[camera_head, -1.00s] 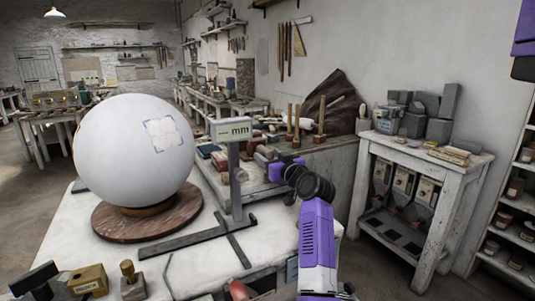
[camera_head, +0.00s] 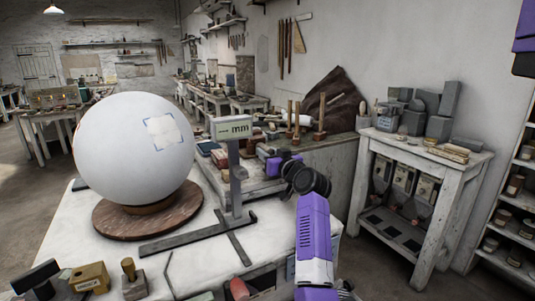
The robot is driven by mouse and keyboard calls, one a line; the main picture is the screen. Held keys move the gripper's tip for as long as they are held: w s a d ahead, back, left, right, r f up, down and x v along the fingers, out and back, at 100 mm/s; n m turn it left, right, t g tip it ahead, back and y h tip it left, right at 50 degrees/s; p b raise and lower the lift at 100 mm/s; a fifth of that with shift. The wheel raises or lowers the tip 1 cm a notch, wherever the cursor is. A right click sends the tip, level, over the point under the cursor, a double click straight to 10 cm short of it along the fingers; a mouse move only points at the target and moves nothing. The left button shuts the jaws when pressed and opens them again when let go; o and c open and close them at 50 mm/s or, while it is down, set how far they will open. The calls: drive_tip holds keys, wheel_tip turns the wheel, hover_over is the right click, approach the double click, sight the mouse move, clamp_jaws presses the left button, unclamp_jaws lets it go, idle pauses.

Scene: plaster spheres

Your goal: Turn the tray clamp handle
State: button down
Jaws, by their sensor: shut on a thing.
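My gripper (camera_head: 268,156) is small in the head view, at the end of my purple and black arm, over the right side of the tray area beyond the gauge stand. Its jaws are shut on the tray clamp handle, which is mostly hidden by my gripper and wrist. I cannot make out the handle's shape or angle. The tray (camera_head: 252,187) lies on the bench behind the stand, partly covered by my arm.
A large white plaster sphere (camera_head: 135,150) sits on a round wooden base (camera_head: 180,218) at left. A grey stand with an "mm" sign (camera_head: 231,128) rises close left of my gripper. Wooden pegs (camera_head: 320,115) stand behind it. A side table (camera_head: 445,160) with grey blocks is at right.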

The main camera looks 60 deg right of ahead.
drive_tip(key=shift+m, duration=1.1)
drive_tip(key=c, duration=1)
unclamp_jaws()
drive_tip(key=shift+b+v, duration=0.85)
drive_tip(key=shift+v, duration=3.05)
